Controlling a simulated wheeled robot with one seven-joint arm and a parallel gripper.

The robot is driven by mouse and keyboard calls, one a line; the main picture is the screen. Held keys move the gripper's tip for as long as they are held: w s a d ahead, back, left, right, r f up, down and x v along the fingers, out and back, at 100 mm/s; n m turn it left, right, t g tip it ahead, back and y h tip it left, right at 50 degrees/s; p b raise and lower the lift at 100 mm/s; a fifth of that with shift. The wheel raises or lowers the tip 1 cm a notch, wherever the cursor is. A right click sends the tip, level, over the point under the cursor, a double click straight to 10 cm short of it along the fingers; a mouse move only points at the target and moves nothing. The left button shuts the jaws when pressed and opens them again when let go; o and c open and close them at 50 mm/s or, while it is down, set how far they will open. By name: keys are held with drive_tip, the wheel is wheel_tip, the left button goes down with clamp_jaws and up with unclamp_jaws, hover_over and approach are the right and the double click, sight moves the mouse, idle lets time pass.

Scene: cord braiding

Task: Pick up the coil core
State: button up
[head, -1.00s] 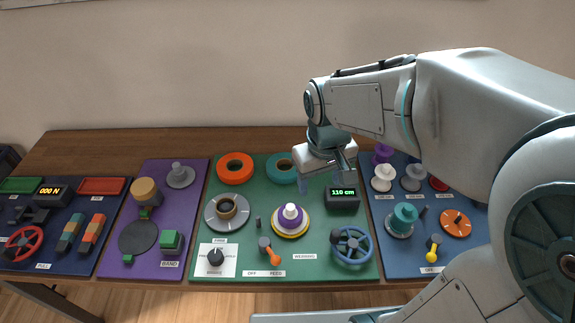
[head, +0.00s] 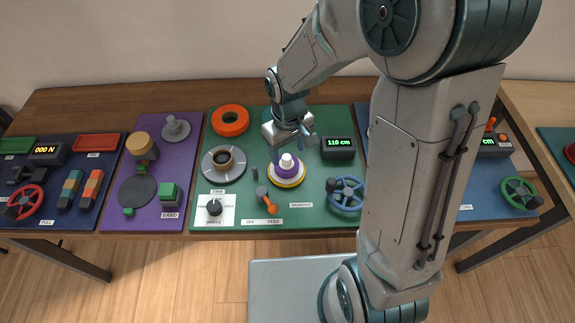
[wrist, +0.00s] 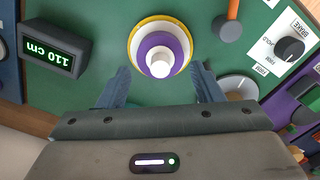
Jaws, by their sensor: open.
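A purple spool-like piece with a white top, which I take for the coil core (head: 287,169), sits upright on a round white and yellow base (head: 289,183) on the green mat. In the wrist view the purple piece (wrist: 146,63) lies just beyond the fingertips, near the middle between them. My gripper (head: 289,143) is open and empty, just behind and above the piece in the head view. Its two fingers show apart in the wrist view (wrist: 163,76). I see no contact with the piece.
A display reading 110 cm (head: 338,148) stands right of my gripper. A blue handwheel (head: 346,196), an orange-handled lever (head: 266,199) and a grey disc with a brown ring (head: 223,164) are close by. An orange ring (head: 230,121) lies behind.

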sight(287, 157)
drive_tip(key=shift+w+a+f+p, duration=0.1)
drive_tip(key=shift+w+f+p, duration=0.05)
drive_tip(key=shift+f, duration=1.15)
drive_tip(key=shift+w+a+f+p, duration=0.1)
drive_tip(key=shift+w+f+p, duration=0.05)
drive_tip(key=shift+f, duration=1.15)
drive_tip(key=c, duration=1)
